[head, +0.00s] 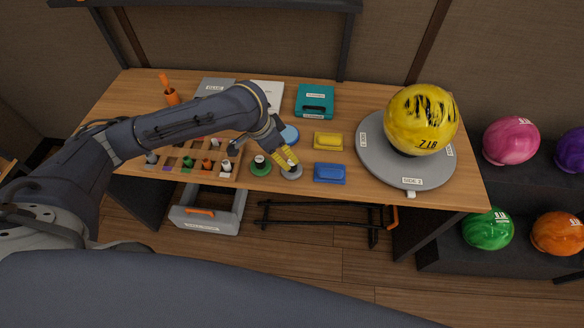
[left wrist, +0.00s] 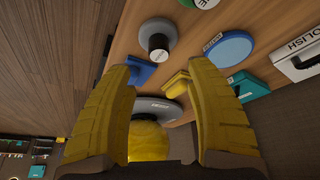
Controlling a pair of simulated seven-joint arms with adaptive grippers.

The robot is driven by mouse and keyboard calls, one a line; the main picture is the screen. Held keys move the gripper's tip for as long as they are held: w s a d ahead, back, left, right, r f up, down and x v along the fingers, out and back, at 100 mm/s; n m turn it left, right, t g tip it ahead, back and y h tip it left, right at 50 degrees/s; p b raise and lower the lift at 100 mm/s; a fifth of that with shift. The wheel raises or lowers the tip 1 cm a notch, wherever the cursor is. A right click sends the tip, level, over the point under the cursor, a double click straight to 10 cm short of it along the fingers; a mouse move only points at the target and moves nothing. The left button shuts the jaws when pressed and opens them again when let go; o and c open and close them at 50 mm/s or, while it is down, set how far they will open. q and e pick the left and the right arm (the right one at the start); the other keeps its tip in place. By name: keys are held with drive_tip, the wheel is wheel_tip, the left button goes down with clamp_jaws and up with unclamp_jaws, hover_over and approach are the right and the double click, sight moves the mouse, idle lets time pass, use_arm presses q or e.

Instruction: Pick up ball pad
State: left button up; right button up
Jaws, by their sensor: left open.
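My left gripper (head: 289,160) is open and empty over the front middle of the bench; its yellow fingers also frame the left wrist view (left wrist: 160,72). Near its fingertips is a round grey pad (head: 291,173) with a dark knob, partly hidden by the fingers; it also shows in the left wrist view (left wrist: 158,28), beyond the fingertips. A green round pad (head: 260,170) lies to its left and a blue round pad (head: 291,132) behind it. I cannot read which one is the ball pad. My right gripper is not in view.
A yellow block (head: 328,141) and a blue block (head: 330,174) lie to the right. Beyond them a yellow bowling ball (head: 420,118) rests on a grey round stand (head: 376,165). A teal case (head: 315,100) stands behind, and a rack of small bottles (head: 190,162) lies left.

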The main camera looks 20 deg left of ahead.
sight(291, 163)
use_arm(q)
drive_tip(key=shift+s+x, duration=0.1)
drive_tip(key=shift+x, duration=1.95)
drive_tip(key=shift+s+x, duration=0.15)
drive_tip(key=shift+x, duration=1.95)
drive_tip(key=shift+a, duration=0.15)
drive_tip(key=shift+c, duration=0.2)
clamp_jaws()
